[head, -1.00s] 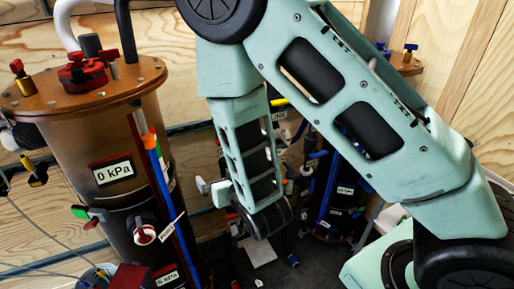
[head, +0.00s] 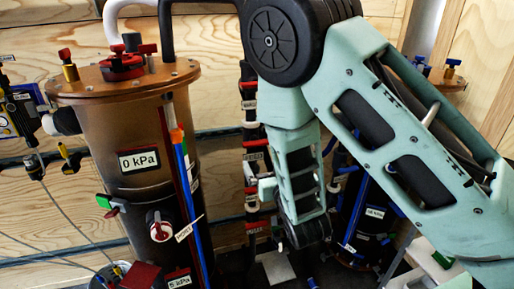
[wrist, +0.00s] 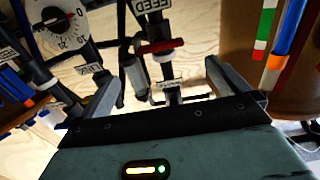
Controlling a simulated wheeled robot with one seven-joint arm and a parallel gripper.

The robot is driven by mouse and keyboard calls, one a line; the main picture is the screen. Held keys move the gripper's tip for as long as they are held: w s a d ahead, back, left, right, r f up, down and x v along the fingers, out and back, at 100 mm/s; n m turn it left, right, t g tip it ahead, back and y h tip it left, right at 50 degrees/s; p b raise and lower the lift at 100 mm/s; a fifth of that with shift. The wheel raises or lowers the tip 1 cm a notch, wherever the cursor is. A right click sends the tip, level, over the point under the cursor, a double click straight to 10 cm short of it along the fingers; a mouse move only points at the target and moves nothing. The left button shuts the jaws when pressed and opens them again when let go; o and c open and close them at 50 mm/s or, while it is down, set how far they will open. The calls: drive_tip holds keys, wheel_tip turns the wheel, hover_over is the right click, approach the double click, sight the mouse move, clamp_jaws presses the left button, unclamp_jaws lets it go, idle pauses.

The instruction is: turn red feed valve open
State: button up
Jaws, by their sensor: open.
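The red feed valve handle (wrist: 162,47) is a red bar lying crosswise on a pipe, just below a FEED label (wrist: 150,5) in the wrist view. My gripper (wrist: 163,76) is open, its two grey fingers apart on either side of the pipe line. The handle shows beyond the fingertips, and nothing is between the fingers. In the head view a vertical pipe with several red handles (head: 255,143) and white labels stands left of my arm; which one is the feed valve is too small to read. The gripper's fingers are not clear there.
A copper tank (head: 140,115) with a 0 kPa display stands left, a red valve on its lid. A darker tank (head: 372,210) stands behind my arm. In the wrist view a round gauge (wrist: 58,22) is upper left and a brown tank (wrist: 245,40) is right.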

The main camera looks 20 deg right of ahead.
sight(258, 145)
drive_tip(key=w+p, duration=0.2)
drive_tip(key=w, duration=0.9)
drive_tip(key=shift+w+r, duration=0.1)
drive_tip(key=shift+w, duration=0.25)
drive_tip(key=c, duration=0.9)
